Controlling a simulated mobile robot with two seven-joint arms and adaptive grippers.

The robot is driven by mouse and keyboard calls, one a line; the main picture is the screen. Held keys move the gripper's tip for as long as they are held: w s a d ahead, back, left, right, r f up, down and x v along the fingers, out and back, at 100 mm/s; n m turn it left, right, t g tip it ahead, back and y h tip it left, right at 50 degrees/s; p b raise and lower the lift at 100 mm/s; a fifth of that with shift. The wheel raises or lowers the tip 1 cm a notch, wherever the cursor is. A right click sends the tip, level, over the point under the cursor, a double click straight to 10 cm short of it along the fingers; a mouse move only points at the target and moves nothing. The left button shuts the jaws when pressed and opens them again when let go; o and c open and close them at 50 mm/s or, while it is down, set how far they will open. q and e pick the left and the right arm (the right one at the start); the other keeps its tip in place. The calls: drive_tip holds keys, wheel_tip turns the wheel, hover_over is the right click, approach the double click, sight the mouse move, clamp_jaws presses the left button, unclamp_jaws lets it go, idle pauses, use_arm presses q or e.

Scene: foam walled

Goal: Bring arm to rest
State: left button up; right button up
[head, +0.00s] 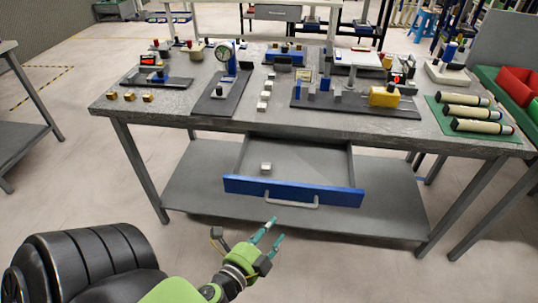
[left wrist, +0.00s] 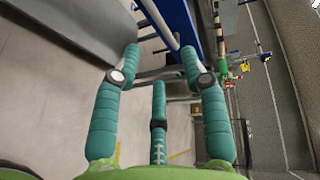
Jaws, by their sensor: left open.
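My left gripper (head: 271,235) is in the lower middle of the head view, on a green arm that comes in from the lower left. Its teal fingers (left wrist: 160,60) are spread apart in the left wrist view, with nothing between them. The gripper is in front of and below the open drawer (head: 294,185), apart from its light handle (head: 292,201) in the head view. The drawer has a blue front and holds a small light block (head: 266,168). My right gripper is not in view.
The grey workbench (head: 225,125) carries fixtures, gauges, small blocks and several cylinders (head: 480,112) on a green mat. A lower shelf (head: 205,190) lies under the drawer. Red bins (head: 515,82) stand at the right. The floor (head: 60,210) at the left front is clear.

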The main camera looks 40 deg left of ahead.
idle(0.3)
use_arm(q)
drive_tip(key=s+d+f+n+g+h, duration=0.1)
drive_tip(key=s+d+f+n+g, duration=0.15)
drive_tip(key=f, duration=0.65)
drive_tip(key=s+d+f+n+g, duration=0.1)
drive_tip(key=s+f+n+g, duration=0.15)
drive_tip(key=f, duration=0.65)
drive_tip(key=s+d+f+n+g+h, duration=0.1)
drive_tip(key=s+d+f+n+g, duration=0.15)
drive_tip(key=f, duration=0.75)
drive_tip(key=s+f+n+g, duration=0.2)
drive_tip(key=s+f, duration=0.4)
drive_tip(key=s, duration=0.4)
drive_tip(key=s+a+f+n+g, duration=0.1)
drive_tip(key=s+f+n+g, duration=0.2)
drive_tip(key=s, duration=0.7)
wheel_tip(320, 180, down, 5)
drive_tip(key=shift+s+a+r+g, duration=0.2)
drive_tip(key=shift+s+g, duration=0.2)
drive_tip(key=shift+g, duration=0.65)
drive_tip(key=shift+n, duration=0.25)
